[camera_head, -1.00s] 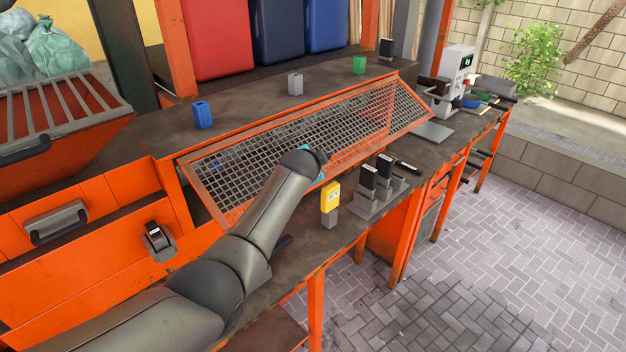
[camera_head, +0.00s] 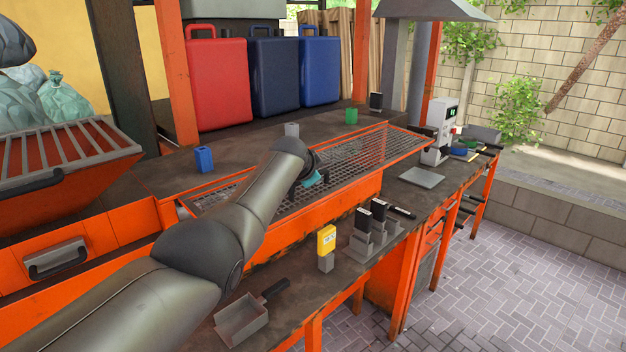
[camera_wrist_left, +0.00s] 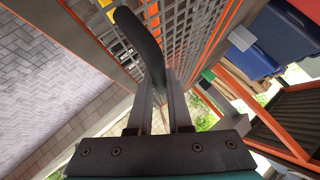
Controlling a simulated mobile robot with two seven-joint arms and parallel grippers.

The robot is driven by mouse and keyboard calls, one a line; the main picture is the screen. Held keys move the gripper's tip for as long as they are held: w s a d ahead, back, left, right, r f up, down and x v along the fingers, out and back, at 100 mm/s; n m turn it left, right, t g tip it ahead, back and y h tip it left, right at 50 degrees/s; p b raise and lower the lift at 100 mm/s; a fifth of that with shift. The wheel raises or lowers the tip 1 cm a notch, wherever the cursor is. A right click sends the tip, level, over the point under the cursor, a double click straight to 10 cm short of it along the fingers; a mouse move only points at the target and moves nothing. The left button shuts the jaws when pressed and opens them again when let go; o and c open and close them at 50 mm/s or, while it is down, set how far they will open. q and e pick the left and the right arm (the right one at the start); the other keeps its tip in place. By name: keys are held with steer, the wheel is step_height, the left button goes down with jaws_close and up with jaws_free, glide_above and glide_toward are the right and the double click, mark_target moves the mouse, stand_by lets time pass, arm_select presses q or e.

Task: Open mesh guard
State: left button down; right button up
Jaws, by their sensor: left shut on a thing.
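The mesh guard (camera_head: 372,153) is an orange-framed grey grid on the long bench in the head view. It lies at a shallow angle, with an orange front panel (camera_head: 335,207) showing below it. My left gripper (camera_head: 314,181) is at the guard, mostly hidden by my own wrist. In the left wrist view, my left gripper (camera_wrist_left: 158,88) is shut on a dark curved handle (camera_wrist_left: 143,38). The guard's mesh (camera_wrist_left: 190,28) shows just beyond the handle. My right gripper is not in view.
A yellow-topped block (camera_head: 326,243), black-topped blocks (camera_head: 370,220) and a grey tray (camera_head: 241,318) sit along the bench's front. A blue block (camera_head: 204,159) and a green block (camera_head: 351,116) stand behind the guard. A white machine (camera_head: 440,130) stands at right.

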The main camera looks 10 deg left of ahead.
arm_select(q)
steer(key=shift+w+a+r+p, duration=0.15)
steer(key=shift+r+p, duration=0.1)
steer(key=shift+r, duration=0.4)
steer(key=shift+w+a+r+p, duration=0.1)
steer(key=shift+a+r+p, duration=0.15)
steer(key=shift+r, duration=0.35)
steer(key=shift+w+a+r+p, duration=0.1)
steer(key=shift+r+p, duration=0.15)
steer(key=shift+r, duration=0.4)
steer(key=c, duration=0.8)
jaws_free()
steer(key=shift+w+a+f, duration=0.1)
steer(key=shift+f, duration=0.15)
steer(key=shift+c, duration=0.2)
steer(key=shift+f, duration=0.15)
steer(key=shift+s, duration=0.2)
